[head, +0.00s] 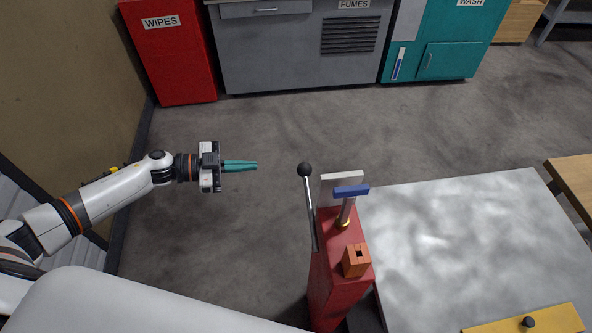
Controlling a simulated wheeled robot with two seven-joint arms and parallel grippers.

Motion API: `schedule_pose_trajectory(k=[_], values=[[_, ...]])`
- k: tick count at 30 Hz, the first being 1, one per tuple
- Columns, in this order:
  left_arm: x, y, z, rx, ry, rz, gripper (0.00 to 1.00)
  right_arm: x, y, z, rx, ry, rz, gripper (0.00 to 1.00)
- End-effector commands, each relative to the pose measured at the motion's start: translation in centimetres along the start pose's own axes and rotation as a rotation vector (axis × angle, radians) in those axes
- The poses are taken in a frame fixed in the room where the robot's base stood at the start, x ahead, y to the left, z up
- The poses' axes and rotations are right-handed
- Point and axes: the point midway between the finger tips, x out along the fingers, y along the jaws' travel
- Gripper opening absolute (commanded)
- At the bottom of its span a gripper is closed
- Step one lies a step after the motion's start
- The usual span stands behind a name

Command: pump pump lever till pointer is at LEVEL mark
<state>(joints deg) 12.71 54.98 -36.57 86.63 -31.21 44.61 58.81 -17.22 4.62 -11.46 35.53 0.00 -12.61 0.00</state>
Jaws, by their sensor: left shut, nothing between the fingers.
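The pump (338,272) is a narrow red body standing on the floor at the middle bottom of the head view. Its pump lever (310,212) is a thin grey rod with a black ball knob (304,169), standing nearly upright on the pump's left side. A white plate (342,187) and a blue bar (351,191) show at the pump's top. I cannot make out the pointer or the LEVEL mark. My left gripper (256,166) has teal fingers, shut and empty, left of the knob and apart from it. My right gripper is not in view.
A grey metal-topped table (460,230) stands right of the pump, with a yellow plate (540,322) at its front. An orange block (356,260) sits on the pump. A red WIPES cabinet (172,60) and grey FUMES cabinet (280,55) stand behind. Floor around the left gripper is clear.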

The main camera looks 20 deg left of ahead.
Motion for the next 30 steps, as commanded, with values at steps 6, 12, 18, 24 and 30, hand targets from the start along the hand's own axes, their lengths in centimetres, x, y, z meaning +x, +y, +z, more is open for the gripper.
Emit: schedule_pose_trajectory(k=[6, 12, 18, 24, 30], values=[[-1.8, -1.0, 3.6, 0.091, 0.072, 0.008, 0.0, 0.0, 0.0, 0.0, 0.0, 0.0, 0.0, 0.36], [-2.3, -1.6, 4.6, 0.107, 0.096, 0.015, 0.0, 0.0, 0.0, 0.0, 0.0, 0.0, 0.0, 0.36], [-2.3, -1.6, 4.6, 0.108, 0.097, 0.016, 0.0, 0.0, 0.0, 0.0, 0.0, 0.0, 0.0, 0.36], [-1.8, -1.5, 4.7, 0.108, 0.094, 0.016, 0.0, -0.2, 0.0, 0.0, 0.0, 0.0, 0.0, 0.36], [1.1, -1.4, 4.7, 0.109, 0.091, 0.016, 0.0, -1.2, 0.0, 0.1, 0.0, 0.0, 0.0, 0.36]])
